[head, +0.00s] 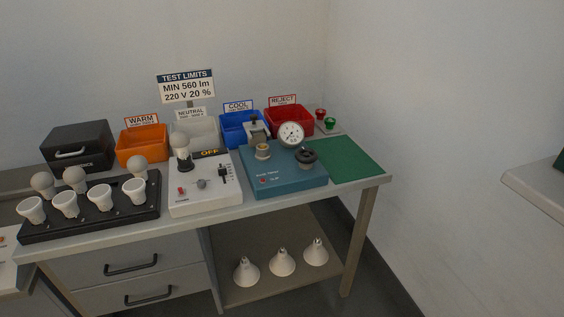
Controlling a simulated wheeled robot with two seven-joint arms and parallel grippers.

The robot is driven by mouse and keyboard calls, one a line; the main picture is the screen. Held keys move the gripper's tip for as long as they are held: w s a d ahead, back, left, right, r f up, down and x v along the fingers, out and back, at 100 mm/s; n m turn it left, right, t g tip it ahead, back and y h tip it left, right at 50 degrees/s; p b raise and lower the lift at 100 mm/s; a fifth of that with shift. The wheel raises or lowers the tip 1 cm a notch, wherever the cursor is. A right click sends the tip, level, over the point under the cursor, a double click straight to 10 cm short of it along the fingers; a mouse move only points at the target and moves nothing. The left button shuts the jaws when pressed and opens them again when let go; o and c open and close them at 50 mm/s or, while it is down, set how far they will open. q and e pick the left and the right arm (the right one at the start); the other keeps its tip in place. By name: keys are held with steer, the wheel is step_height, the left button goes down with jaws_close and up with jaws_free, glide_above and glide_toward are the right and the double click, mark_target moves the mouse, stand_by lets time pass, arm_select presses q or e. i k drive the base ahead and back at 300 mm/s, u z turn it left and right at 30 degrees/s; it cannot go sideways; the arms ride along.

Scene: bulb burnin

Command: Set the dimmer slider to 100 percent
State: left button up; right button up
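A white test box (205,193) sits in the middle of the table. It carries a dimmer slider (222,172) with a dark knob beside a printed scale; the scale's marks are too small to read. A bulb (181,142) stands upright in the socket on the box. A display (210,153) reads OFF. A red switch (181,190) and a grey knob (202,184) are on the front part of the box. Neither of my grippers is in view.
A black tray (92,222) with several bulbs is at left. Orange (143,157), blue (231,139) and red (280,128) bins line the back. A green mat (347,159) is clear.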

mark_target(222, 171)
steer(key=z, duration=0.5)
steer(key=i, duration=0.9)
steer(key=u, duration=2.1)
